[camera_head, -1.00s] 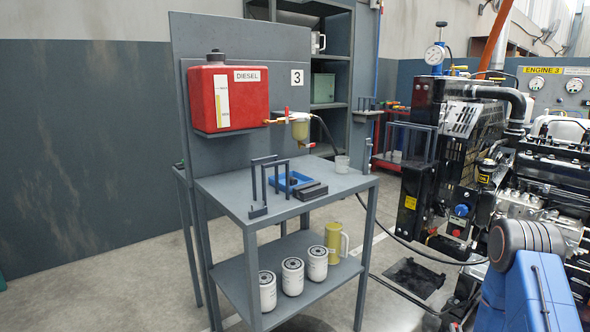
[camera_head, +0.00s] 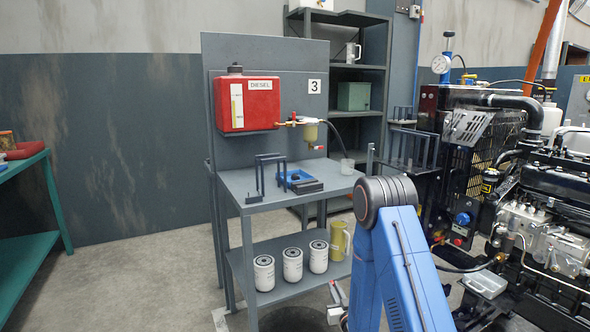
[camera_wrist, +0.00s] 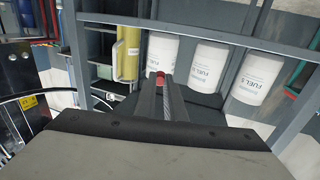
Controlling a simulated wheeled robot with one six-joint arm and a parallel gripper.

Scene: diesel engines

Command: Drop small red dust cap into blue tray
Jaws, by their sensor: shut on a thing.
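The small red dust cap (camera_wrist: 160,76) is between the tips of my gripper (camera_wrist: 160,84) in the wrist view. The fingers are shut on it, and only a bit of red shows. The blue tray (camera_head: 281,180) lies on top of the grey stand in the head view, partly hidden by dark items at it. The tray is not in the wrist view. The wrist view faces the stand's lower shelf with the white filters, so my gripper is apart from the tray. In the head view my blue arm stands right of the stand.
The grey stand (camera_head: 236,186) carries a dark frame (camera_head: 262,172) and a cup (camera_head: 347,166). White filters (camera_head: 292,265) and a yellow jug (camera_head: 337,241) stand on its lower shelf. A red diesel tank (camera_head: 245,104) is above. The engine (camera_head: 550,210) is at right, a teal table (camera_head: 38,208) at left.

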